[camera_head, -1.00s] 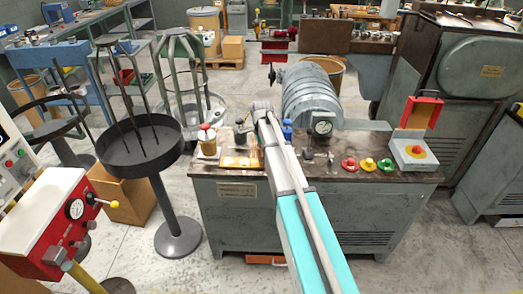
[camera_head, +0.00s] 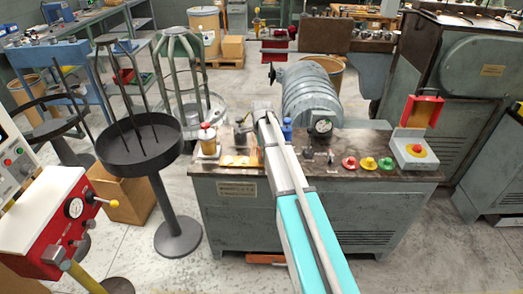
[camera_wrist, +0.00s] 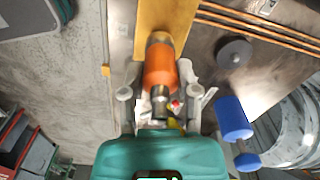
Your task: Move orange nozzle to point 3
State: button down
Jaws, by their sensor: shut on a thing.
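In the wrist view the orange nozzle (camera_wrist: 160,72), with dark metal ends, sits between the fingers of my gripper (camera_wrist: 160,92). The gripper is shut on it. The nozzle lies over the end of a yellow-orange board (camera_wrist: 165,14); I cannot tell whether they touch. In the head view my arm reaches over the workbench (camera_head: 330,172), and its end hides the gripper and the nozzle. No mark reading point 3 is legible in either view.
A blue cylindrical part (camera_wrist: 232,118) and a dark round knob (camera_wrist: 235,52) stand right of my gripper.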

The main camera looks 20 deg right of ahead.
jog(key=shift+f, duration=0.25)
dwell(0.3)
jog(key=shift+c, duration=1.3)
grip_release()
jog(key=shift+r, duration=0.1)
notch_tip(320, 180, up, 8)
jog(key=p, duration=0.7)
jog(key=s+a+r+p, duration=0.2)
jog(key=s+a, duration=0.1)
jog(key=s, duration=0.3)
jog(key=s+a+r+p, duration=0.2)
jog(key=s+a+p, duration=0.1)
jog(key=s, duration=0.2)
jog(key=shift+s+r, duration=0.35)
jog(key=shift+s, duration=0.05)
jog(key=shift+r+p, duration=0.1)
jog(key=shift+p, duration=0.2)
notch_tip(320, 180, up, 6)
jog(key=p, duration=0.6)
